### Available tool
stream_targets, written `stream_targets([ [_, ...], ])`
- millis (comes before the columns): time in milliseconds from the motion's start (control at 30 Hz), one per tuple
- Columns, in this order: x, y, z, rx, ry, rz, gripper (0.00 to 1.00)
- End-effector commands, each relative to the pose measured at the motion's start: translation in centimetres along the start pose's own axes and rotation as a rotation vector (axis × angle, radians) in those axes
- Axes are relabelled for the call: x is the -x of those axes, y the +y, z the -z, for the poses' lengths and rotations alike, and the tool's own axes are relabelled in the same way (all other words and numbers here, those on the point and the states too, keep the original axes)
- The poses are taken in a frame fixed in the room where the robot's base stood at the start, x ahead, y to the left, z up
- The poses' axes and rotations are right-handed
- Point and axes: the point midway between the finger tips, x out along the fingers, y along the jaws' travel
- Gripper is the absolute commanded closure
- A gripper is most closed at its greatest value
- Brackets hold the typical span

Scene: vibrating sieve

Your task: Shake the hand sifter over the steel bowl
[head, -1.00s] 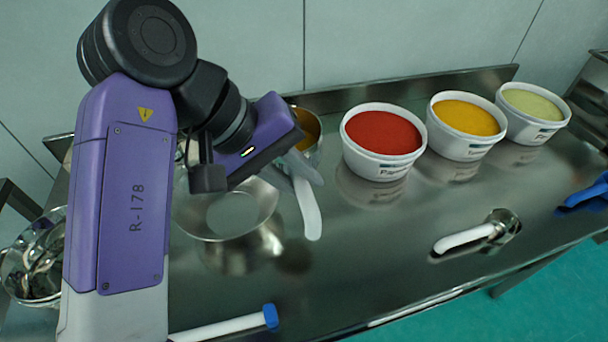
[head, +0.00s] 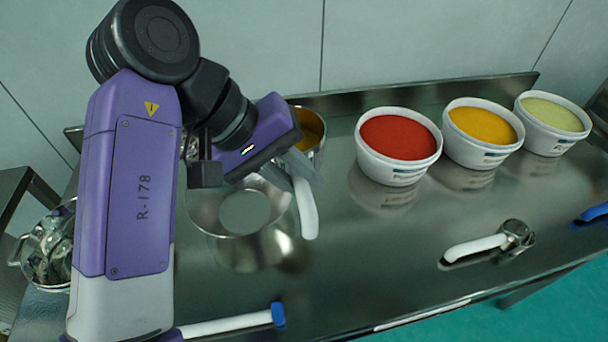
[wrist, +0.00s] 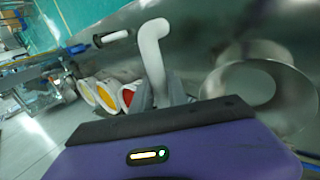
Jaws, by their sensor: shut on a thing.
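My gripper (head: 300,172) is shut on a bent white handle (head: 306,208), which hangs below the fingers and also shows between them in the wrist view (wrist: 152,50). I take it as the hand sifter's handle. A steel cup (head: 318,150) with orange-yellow powder shows behind my gripper; its join to the handle is hidden, so I cannot tell for sure that they are one piece. The steel bowl (head: 215,222) stands on the bench, left of and below the fingers, partly covered by my arm. It lies to the right in the wrist view (wrist: 292,78).
White tubs of red (head: 392,172), yellow (head: 480,156) and pale green (head: 548,137) powder stand at the back right. A white-handled scoop (head: 478,248) lies at right. A blue-tipped white tool (head: 240,324) lies in front. A container (head: 52,250) stands at left. The bench's middle is clear.

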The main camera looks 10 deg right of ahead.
Motion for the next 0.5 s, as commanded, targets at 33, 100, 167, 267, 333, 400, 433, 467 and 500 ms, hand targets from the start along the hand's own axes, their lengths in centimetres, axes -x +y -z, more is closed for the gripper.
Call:
stream_targets([
  [33, 0.1, -0.04, 0.05, 0.0, 0.001, -0.001, 1.0],
  [100, 0.17, -0.14, 0.11, 0.0, 0.0, -0.001, 1.0],
  [167, 0.23, -0.24, 0.15, 0.001, 0.0, -0.001, 1.0],
  [267, 0.32, -0.4, 0.23, 0.001, 0.0, -0.001, 1.0],
  [333, 0.39, -0.5, 0.28, 0.0, 0.0, -0.001, 1.0],
  [400, 0.46, -0.61, 0.33, 0.0, 0.0, 0.0, 1.0],
  [433, 0.49, -0.65, 0.35, 0.0, 0.0, 0.0, 1.0],
  [467, 0.52, -0.7, 0.37, 0.0, 0.0, 0.0, 1.0],
  [500, 0.55, -0.76, 0.39, 0.0, 0.0, 0.0, 1.0],
])
